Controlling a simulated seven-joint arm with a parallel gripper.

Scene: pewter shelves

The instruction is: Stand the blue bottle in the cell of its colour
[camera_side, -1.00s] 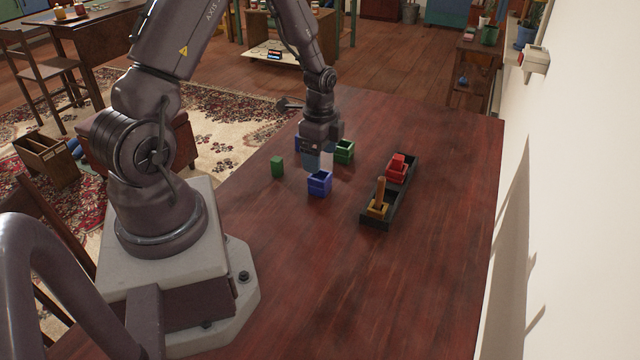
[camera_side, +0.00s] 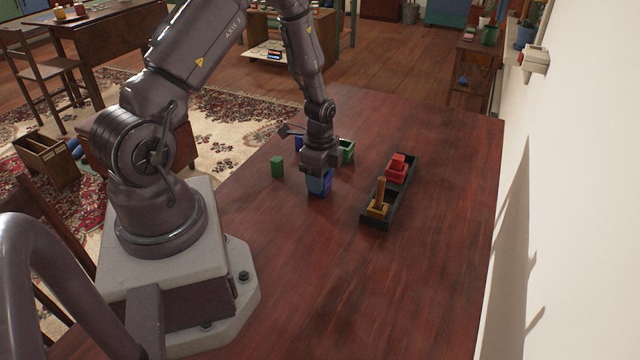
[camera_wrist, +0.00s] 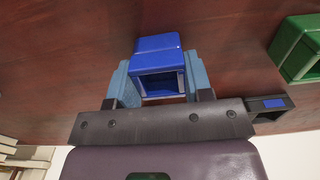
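A blue open-topped box (camera_side: 324,184) stands on the table below my gripper (camera_side: 318,184). In the wrist view the blue box (camera_wrist: 158,50) lies between the two light-blue fingers of my gripper (camera_wrist: 162,84), one on each side. I cannot tell whether the fingers press on it. A narrow piece of another blue thing (camera_side: 298,143) shows behind my gripper. It is mostly hidden, and I cannot tell whether it is the bottle. No clear bottle shape shows.
A green open box (camera_side: 346,150) stands just behind to the right, and a green block (camera_side: 277,166) to the left. The near table is clear.

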